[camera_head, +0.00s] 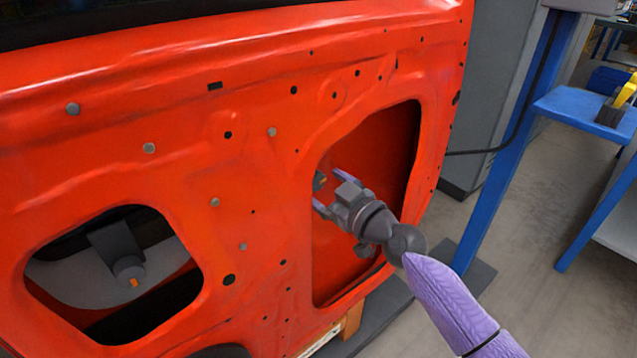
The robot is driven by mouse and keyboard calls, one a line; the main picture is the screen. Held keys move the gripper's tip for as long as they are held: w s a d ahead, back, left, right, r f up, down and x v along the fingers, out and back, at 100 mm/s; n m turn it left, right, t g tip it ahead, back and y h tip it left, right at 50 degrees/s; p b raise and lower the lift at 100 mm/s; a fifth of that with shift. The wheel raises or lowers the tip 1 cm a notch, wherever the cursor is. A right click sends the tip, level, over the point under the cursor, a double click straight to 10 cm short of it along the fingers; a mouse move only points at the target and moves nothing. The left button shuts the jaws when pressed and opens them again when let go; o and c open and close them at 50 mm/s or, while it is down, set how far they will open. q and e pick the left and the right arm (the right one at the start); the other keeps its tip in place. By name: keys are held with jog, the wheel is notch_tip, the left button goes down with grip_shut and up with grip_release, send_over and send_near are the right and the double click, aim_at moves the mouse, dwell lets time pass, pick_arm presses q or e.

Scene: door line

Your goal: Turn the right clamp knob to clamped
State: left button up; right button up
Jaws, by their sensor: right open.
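The red door panel (180,100) fills the left and middle of the head view. My right gripper (328,190) is open, its two purple-grey fingers reaching into the panel's right opening (355,255). Between and just beyond the fingertips is a small dark part with an orange-yellow mark (320,181), which looks like the right clamp knob. The gripper mostly hides it, so its setting and any contact cannot be told. The left clamp knob (128,270), grey with an orange mark, sits on a dark bracket in the left opening. My left gripper is not in view.
The panel edges around the right opening lie close to my right gripper and wrist. A blue-framed table (570,102) with a yellow and dark item (620,100) stands at the right. A grey cabinet (480,90) is behind the panel. Bare floor (530,230) lies between.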

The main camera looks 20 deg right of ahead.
jog(key=shift+f+b+x, duration=0.2)
jog(key=shift+b+x, duration=0.15)
jog(key=shift+x, duration=0.8)
jog(key=shift+w+a, duration=0.1)
jog(key=shift+w, duration=0.15)
jog(key=shift+r, duration=0.15)
jog(key=c, duration=0.7)
grip_shut()
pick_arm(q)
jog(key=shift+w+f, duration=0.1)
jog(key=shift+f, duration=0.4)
